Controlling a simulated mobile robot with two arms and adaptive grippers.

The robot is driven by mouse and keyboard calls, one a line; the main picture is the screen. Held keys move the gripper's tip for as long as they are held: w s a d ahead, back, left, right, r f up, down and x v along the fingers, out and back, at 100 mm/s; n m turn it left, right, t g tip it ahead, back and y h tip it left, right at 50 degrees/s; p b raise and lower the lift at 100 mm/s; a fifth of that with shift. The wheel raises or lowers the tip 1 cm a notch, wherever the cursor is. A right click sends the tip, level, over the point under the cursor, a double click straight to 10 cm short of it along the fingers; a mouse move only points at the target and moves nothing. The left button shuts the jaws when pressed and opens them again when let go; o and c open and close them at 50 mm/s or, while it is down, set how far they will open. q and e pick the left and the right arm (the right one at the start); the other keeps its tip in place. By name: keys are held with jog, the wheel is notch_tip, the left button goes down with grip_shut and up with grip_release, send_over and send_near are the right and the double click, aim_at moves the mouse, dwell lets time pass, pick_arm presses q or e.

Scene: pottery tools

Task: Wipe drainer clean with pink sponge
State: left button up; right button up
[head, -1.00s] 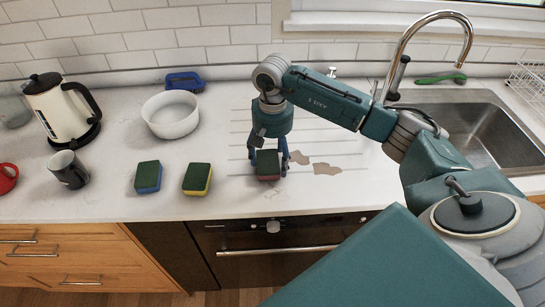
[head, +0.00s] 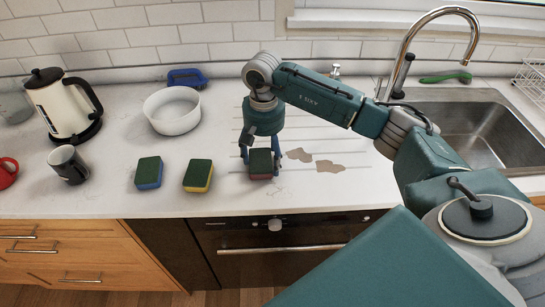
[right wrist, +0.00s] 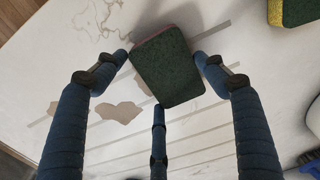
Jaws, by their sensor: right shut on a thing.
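The pink sponge (head: 261,168), with a dark green top, is between the fingers of my right gripper (head: 261,157) at the left part of the drainer. In the right wrist view the sponge (right wrist: 168,66) shows its green face between two blue fingertips, with a third finger at its lower edge. My right gripper is shut on it; whether it touches the counter is unclear. The drainer (head: 350,142) is the grooved counter area left of the sink. Two brown stains (head: 330,166) lie on it, right of the sponge; stains (right wrist: 122,112) also show in the wrist view. My left gripper is out of view.
A blue-sided sponge (head: 148,172) and a yellow-sided sponge (head: 198,175) lie left of my gripper. A kettle (head: 62,105) and mugs stand far left. The sink (head: 480,130) is right.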

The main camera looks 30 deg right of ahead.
jog(key=shift+a, duration=0.1)
jog(key=shift+s+d+f, duration=0.1)
jog(key=shift+s+d, duration=0.4)
jog(key=shift+d, duration=0.35)
jog(key=shift+s+d+b, duration=0.3)
jog(key=shift+s+d, duration=0.25)
jog(key=shift+d, duration=0.3)
jog(key=shift+s+d+b, duration=0.25)
jog(key=shift+s+d, duration=0.25)
jog(key=shift+d, duration=0.35)
jog(key=shift+a, duration=0.1)
jog(key=shift+w+a+b, duration=0.1)
jog(key=shift+w+a, duration=0.45)
jog(key=shift+a, duration=0.3)
jog(key=shift+w+a+b, duration=0.1)
jog(key=shift+w+a, duration=0.4)
jog(key=shift+a, duration=0.35)
jog(key=shift+w+a+b, duration=0.1)
jog(key=shift+w+a, duration=0.45)
jog(key=shift+a, duration=0.3)
jog(key=shift+d, duration=0.1)
